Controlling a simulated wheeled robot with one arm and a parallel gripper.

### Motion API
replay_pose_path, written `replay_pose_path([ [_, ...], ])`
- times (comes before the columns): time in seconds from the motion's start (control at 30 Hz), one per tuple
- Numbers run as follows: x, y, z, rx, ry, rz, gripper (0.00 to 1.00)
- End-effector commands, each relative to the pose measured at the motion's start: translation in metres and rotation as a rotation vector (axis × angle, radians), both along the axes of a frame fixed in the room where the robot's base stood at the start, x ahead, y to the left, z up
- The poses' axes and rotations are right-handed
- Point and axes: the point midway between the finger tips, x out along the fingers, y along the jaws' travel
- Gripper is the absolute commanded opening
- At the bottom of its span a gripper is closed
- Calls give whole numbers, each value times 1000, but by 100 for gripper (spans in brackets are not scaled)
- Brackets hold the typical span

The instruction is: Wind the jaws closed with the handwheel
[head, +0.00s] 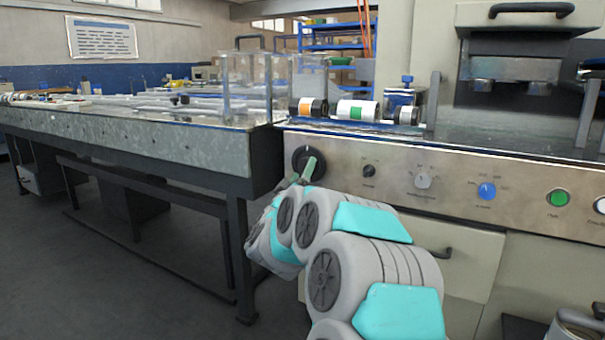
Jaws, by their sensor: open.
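A round black knob, which looks like the handwheel (301,155), sits at the left end of the metal control panel. My gripper (300,173) is in front of its lower part with its fingers apart. One greenish finger overlaps the knob's lower edge. I cannot tell whether the finger touches it. The wrist and arm hide the panel area below. The machine's dark jaw block (512,68) is at the upper right, with metal pieces under it. How far the jaws stand apart is hard to tell.
The panel (390,165) also carries a small black knob (369,171), a grey knob (422,180), a blue knob (487,190) and a green button (558,198). A drawer handle (434,252) is below. Rolls (357,111) lie on top. A long conveyor table (130,140) extends left.

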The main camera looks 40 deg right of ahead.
Motion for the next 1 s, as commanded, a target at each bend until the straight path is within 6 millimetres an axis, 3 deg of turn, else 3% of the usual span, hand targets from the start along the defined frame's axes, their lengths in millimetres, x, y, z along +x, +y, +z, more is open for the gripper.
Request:
replay_pose_path([
  [0.37, 5, -6, 3, 0, 0, 1, 82],
  [1.0, 5, -6, 3, 0, 0, 1, 10],
])
